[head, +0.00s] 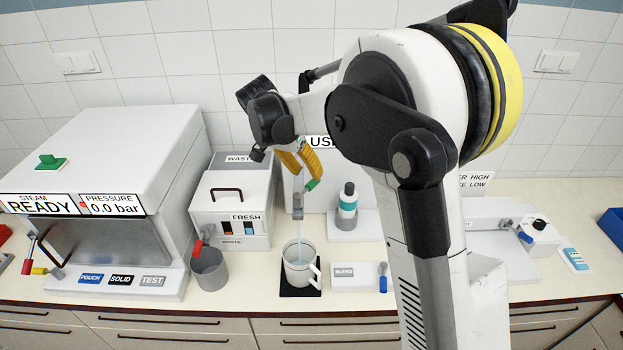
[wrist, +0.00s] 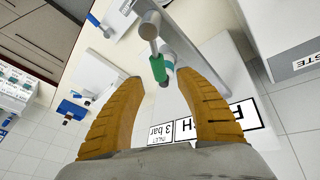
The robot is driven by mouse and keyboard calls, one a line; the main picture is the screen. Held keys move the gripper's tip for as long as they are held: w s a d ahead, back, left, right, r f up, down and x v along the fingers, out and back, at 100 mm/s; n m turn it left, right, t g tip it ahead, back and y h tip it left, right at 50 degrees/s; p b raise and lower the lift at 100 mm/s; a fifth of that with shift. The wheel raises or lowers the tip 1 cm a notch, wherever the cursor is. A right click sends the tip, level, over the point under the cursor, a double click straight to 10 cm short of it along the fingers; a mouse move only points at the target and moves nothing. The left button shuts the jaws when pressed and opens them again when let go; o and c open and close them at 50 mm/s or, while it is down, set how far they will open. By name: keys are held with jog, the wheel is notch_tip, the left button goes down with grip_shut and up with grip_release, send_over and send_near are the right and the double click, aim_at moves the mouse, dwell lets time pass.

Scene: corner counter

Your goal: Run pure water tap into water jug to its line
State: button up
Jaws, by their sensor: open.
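The white water jug (head: 290,274) stands upright on a black pad on the counter, its handle to the right. The grey tap spout (head: 298,202) is above it, and a thin pale blue stream runs down into the jug. The level inside and the fill line are too small to read. The tap's green lever (head: 312,184) points down to the right. My gripper (head: 300,170) is open at the lever. In the wrist view the green lever (wrist: 158,68) lies just beyond the gap between my open yellow fingers (wrist: 158,84); contact cannot be told.
A grey cup (head: 209,272) stands under a red tap on the FRESH/WASTE box (head: 232,195) at left. A BLEED block (head: 345,273) with a blue lever is right of the jug. A teal-banded bottle (head: 347,204) stands behind. The front counter strip is clear.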

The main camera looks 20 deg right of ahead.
jog(key=v, duration=0.7)
jog(key=shift+r, duration=0.2)
jog(key=shift+a, duration=0.1)
dwell(3.2)
